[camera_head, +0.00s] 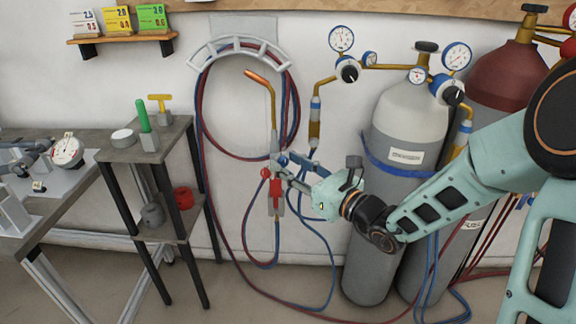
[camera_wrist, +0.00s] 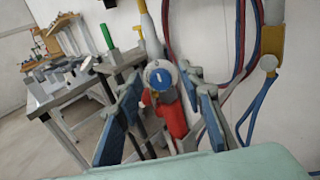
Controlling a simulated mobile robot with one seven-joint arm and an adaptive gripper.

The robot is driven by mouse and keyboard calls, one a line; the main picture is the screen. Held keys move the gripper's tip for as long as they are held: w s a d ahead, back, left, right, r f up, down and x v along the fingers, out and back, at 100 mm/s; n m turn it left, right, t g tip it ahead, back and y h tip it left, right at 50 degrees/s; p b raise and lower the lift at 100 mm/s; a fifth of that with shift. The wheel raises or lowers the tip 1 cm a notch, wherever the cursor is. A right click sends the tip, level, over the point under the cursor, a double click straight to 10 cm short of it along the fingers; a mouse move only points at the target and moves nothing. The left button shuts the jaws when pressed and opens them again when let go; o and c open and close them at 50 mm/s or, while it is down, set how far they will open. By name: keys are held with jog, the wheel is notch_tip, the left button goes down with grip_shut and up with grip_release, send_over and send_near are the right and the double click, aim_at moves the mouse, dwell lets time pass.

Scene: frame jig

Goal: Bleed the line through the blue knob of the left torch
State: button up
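The left torch (camera_head: 273,110), with a copper tip, hangs upright against the wall by the hoses. It also shows in the wrist view (camera_wrist: 150,28). Its blue knob (camera_wrist: 160,77) faces the wrist camera, with a pale marking across it and a pale rim. In the head view I cannot tell the knob from my blue fingers. Below it is a red part (camera_wrist: 174,118). My gripper (camera_head: 281,165) is at the torch from the right. In the wrist view my gripper (camera_wrist: 165,92) is open, its fingers on either side of the knob, with visible gaps.
Red and blue hoses loop over a wall rack (camera_head: 238,50). Grey (camera_head: 405,125) and maroon-topped (camera_head: 500,75) cylinders stand right. A small shelf stand (camera_head: 150,150) is to the left.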

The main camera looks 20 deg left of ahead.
jog(key=shift+w+a, duration=0.15)
jog(key=shift+a, duration=0.1)
grip_shut()
